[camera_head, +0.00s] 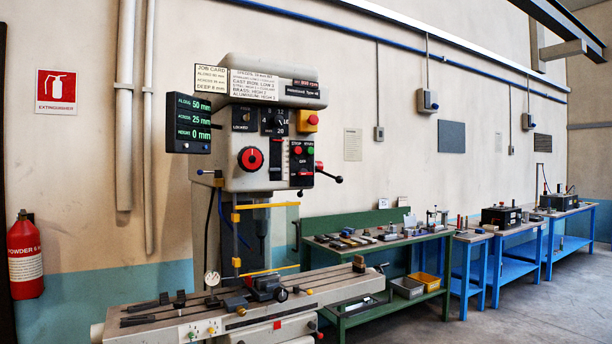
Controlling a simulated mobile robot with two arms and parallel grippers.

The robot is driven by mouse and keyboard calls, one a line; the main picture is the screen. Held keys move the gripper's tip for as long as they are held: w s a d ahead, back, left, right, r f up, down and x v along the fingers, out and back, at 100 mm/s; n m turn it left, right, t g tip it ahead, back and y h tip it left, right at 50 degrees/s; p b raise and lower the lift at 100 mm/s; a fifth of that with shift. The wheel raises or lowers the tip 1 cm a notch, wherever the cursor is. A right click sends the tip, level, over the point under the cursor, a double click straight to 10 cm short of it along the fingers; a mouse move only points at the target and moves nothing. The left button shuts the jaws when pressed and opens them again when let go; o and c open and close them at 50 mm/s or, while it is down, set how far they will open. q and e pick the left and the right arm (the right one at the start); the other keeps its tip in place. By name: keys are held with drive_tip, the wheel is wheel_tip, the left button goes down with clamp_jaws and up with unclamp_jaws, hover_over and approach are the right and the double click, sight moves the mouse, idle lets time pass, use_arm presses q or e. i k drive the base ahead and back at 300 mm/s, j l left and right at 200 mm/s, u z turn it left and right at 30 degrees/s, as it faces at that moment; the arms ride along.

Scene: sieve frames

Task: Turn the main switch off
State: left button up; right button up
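A milling machine with a cream head (262,100) stands at the left centre. A small yellow box with a red knob (307,121) sits at the right of its upper panel. A large round red and black dial (250,159) is on the lower front. Red and green buttons (303,150) are on a dark panel to its right. I cannot tell for sure which control is the main switch, and its setting is too small to read. Neither of my grippers is in view.
The machine's table (240,305) with a vise juts out in front. A display (189,123) reads 50, 25 and 0 mm. A green bench (377,243) with tools and blue benches (520,235) line the wall. A red extinguisher (25,258) hangs left. The floor at right is clear.

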sight(303, 173)
drive_tip(key=i+j, duration=0.3)
drive_tip(key=i, duration=0.15)
drive_tip(key=i+j+u, duration=0.1)
drive_tip(key=i+j, duration=0.15)
drive_tip(key=i, duration=0.2)
drive_tip(key=i+j, duration=0.25)
drive_tip(key=i, duration=0.2)
drive_tip(key=k+u, duration=0.05)
